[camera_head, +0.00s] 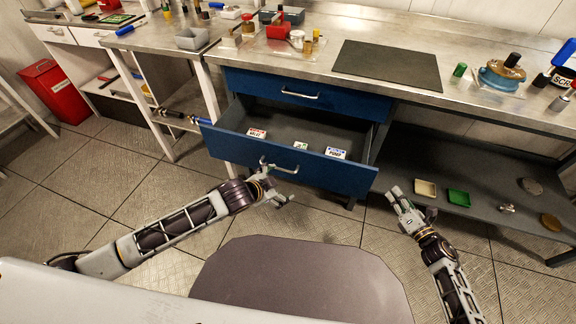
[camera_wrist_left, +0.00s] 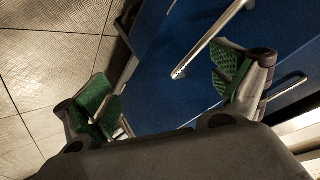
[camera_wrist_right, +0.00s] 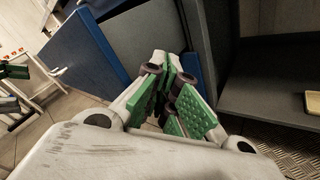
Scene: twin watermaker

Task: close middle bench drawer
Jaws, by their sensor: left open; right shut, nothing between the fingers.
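The middle bench drawer (camera_head: 330,174) is a blue drawer pulled well out from under the bench, with a grey inside holding a few small labelled boxes. Its bar handle (camera_head: 279,168) is on the front face and also shows in the left wrist view (camera_wrist_left: 210,42). My left gripper (camera_head: 279,186) is open in front of the drawer front near the handle. In the left wrist view its green-padded fingers (camera_wrist_left: 165,95) are spread, with the handle beyond them. My right gripper (camera_head: 396,190) is shut and empty, to the right of the drawer's right end. Its green pads meet in the right wrist view (camera_wrist_right: 170,95).
A shut blue drawer (camera_head: 290,90) sits above the open one. The lower shelf (camera_head: 480,195) at right holds a cream tray (camera_head: 425,188) and a green tray (camera_head: 459,197). A red bin (camera_head: 56,90) stands far left. A dark mat (camera_head: 388,64) lies on the bench top.

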